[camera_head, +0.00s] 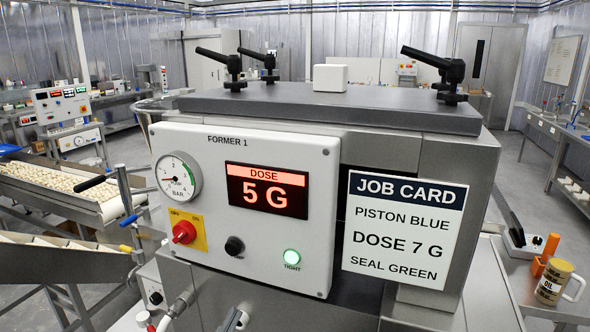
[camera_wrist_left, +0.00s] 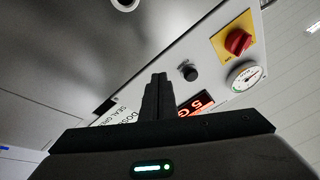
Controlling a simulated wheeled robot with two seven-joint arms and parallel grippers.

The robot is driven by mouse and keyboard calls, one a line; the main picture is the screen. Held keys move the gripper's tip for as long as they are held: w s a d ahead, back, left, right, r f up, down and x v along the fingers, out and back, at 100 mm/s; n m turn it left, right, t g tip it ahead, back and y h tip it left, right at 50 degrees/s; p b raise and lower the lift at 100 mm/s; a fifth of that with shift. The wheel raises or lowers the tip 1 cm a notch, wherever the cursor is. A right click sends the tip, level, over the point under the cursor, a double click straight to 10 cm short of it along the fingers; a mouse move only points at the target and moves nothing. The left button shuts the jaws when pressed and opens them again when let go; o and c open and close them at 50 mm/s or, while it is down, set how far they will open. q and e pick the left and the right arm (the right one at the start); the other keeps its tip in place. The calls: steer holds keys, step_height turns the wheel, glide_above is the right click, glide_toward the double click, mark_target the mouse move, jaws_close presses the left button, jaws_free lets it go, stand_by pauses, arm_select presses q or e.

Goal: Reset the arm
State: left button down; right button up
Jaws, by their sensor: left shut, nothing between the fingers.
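Most of the left arm is outside the head view. My right gripper is not in either view.
The former machine (camera_head: 460,175) fills the middle, its lid carrying black clamp handles (camera_head: 440,66) and a white box (camera_head: 330,78). A job card (camera_head: 405,230) hangs on its front. A conveyor (camera_head: 85,188) stands left. A bench with an oil mug (camera_head: 552,284) stands right.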

arm_select(q)
steer(key=s+f+n+g+y, duration=0.1)
steer(key=s+f+g, duration=0.2)
steer(key=f, duration=0.3)
steer(key=s+a+f+n+g+y, duration=0.1)
steer(key=s+f+g, duration=0.2)
steer(key=f, duration=0.3)
steer(key=s+f+n+g+y, duration=0.1)
steer(key=s+f+g, duration=0.15)
steer(key=f, duration=0.35)
steer(key=s+a+f+n+g+y, duration=0.2)
steer(key=s+a+f+n+g, duration=0.15)
steer(key=s+f, duration=0.45)
steer(key=s+a+f+n+g+y, duration=0.25)
steer(key=s+a+g, duration=0.25)
steer(key=s, duration=0.7)
step_height(320, 180, down, 32)
steer(key=s+r+g+b, duration=0.1)
steer(key=s+b, duration=0.1)
steer(key=b, duration=0.1)
steer(key=s+a+f+g+b, duration=0.1)
steer(key=s+a+f+b, duration=0.1)
steer(key=s+f, duration=1.6)
step_height(320, 180, down, 3)
steer(key=shift+a+f+m+g+b, duration=0.2)
steer(key=shift+a+m+g+b, duration=0.1)
steer(key=shift+a+b, duration=0.15)
steer(key=shift+w+d, duration=0.1)
